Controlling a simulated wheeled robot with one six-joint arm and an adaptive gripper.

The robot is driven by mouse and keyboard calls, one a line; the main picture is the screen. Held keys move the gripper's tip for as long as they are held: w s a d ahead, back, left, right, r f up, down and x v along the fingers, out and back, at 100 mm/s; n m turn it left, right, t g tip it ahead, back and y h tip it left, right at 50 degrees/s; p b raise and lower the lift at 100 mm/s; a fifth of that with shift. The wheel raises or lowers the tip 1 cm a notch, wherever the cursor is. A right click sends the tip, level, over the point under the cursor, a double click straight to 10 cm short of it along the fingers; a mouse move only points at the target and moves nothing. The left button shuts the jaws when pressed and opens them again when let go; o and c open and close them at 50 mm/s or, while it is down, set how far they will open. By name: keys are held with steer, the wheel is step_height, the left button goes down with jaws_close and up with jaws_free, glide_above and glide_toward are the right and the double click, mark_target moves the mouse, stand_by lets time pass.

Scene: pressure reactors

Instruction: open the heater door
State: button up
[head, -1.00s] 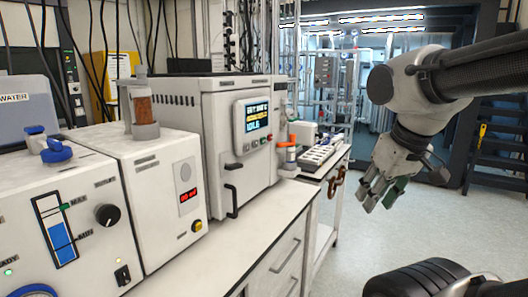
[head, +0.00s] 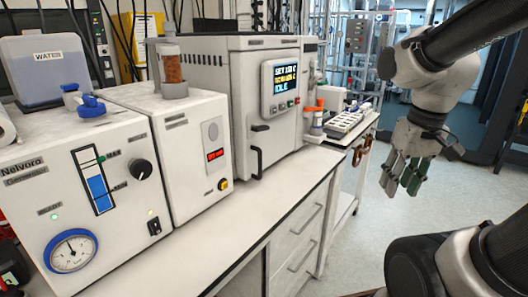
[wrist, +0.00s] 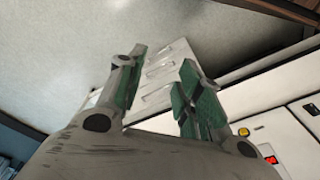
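The heater is the large white box (head: 238,105) on the bench, with a display panel (head: 280,88) reading "IDLE" on its front right. A black vertical door handle (head: 257,163) sits low on its front, and the door looks shut. My gripper (head: 400,188) hangs in the air to the right of the bench, away from the handle, pointing down. In the wrist view my gripper (wrist: 160,85) has its two green-padded fingers spread apart with nothing between them. The heater is not clearly identifiable in the wrist view.
A white unit with a red display (head: 190,150) and a box with a gauge (head: 75,190) stand left of the heater. The bench top (head: 215,220) in front is clear. Open floor (head: 385,255) lies right.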

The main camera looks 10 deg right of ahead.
steer(key=w+a+f+m+g+y, duration=0.1)
steer(key=w+a+f+m+y, duration=0.3)
steer(key=a+f+m+y, duration=0.3)
steer(key=w+a+f+m+g+y, duration=0.25)
steer(key=a+f+m+y, duration=0.25)
steer(key=a+f, duration=0.3)
steer(key=m+t+y, duration=0.3)
steer(key=m+t, duration=0.5)
steer(key=m, duration=0.1)
glide_toward(260, 174)
steer(key=s+a, duration=0.1)
steer(key=s, duration=0.1)
steer(key=s+a+f, duration=0.1)
steer(key=s, duration=0.2)
steer(key=s+a, duration=0.2)
steer(key=shift+s+f, duration=0.15)
steer(key=shift+s, duration=0.25)
steer(key=w+d+r+m+t, duration=0.1)
steer(key=w+r+m+t, duration=0.3)
steer(key=w, duration=0.3)
steer(key=shift+n+t+h, duration=0.4)
steer(key=shift+t, duration=0.15)
steer(key=x, duration=0.8)
steer(key=shift+w+d+r, duration=0.1)
steer(key=shift+w+r, duration=0.05)
steer(key=shift+r, duration=0.05)
jaws_close()
